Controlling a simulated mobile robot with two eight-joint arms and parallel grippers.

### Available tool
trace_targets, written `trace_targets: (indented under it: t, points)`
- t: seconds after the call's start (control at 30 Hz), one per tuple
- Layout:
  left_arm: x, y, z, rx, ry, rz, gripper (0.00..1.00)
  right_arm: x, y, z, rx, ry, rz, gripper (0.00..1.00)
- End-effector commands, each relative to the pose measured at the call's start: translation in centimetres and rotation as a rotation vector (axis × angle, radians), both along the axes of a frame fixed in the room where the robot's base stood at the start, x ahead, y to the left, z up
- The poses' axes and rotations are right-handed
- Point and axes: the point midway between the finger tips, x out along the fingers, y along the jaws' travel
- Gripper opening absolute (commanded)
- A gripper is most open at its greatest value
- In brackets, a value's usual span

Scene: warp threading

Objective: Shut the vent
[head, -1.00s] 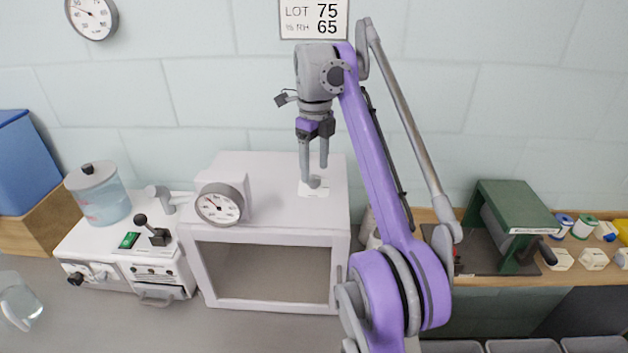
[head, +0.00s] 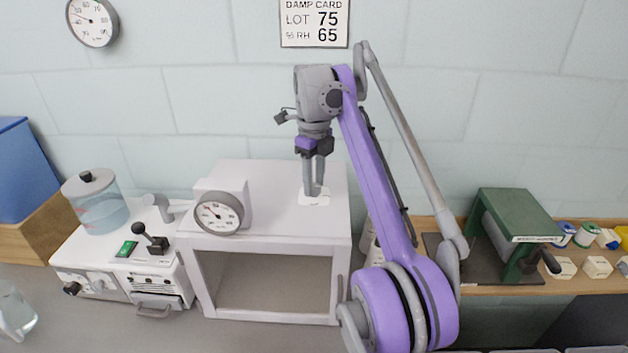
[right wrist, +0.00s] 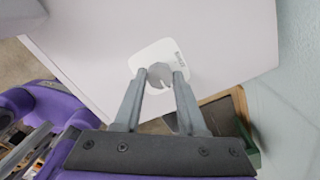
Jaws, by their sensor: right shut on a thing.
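The vent is a white plate (head: 322,201) with a small grey knob, on top of the white cabinet (head: 340,238). My right gripper (head: 314,190) points down over the plate and is shut on the knob. In the head view the fingers hide most of the knob. Whether the vent is open or shut cannot be told. My left gripper is not in view.
A round gauge (head: 218,213) stands on the cabinet's front left. A white machine with a lever (head: 151,241) and a water jar (head: 97,203) is to the left. A green press (head: 515,225) and spools stand on the right bench. My right arm spans the middle right.

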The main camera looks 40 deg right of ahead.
Motion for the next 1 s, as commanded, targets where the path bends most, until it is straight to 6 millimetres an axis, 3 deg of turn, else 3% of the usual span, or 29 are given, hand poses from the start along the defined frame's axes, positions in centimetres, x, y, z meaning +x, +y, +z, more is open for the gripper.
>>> trace_targets:
  t: [0.47,1.0]
  points:
    - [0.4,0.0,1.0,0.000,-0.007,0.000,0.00,0.0,0.0,0.2,0.001,0.000,0.112,0.00]
    - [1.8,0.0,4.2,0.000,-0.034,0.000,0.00,0.0,0.0,0.3,0.000,-0.001,0.594,0.00]
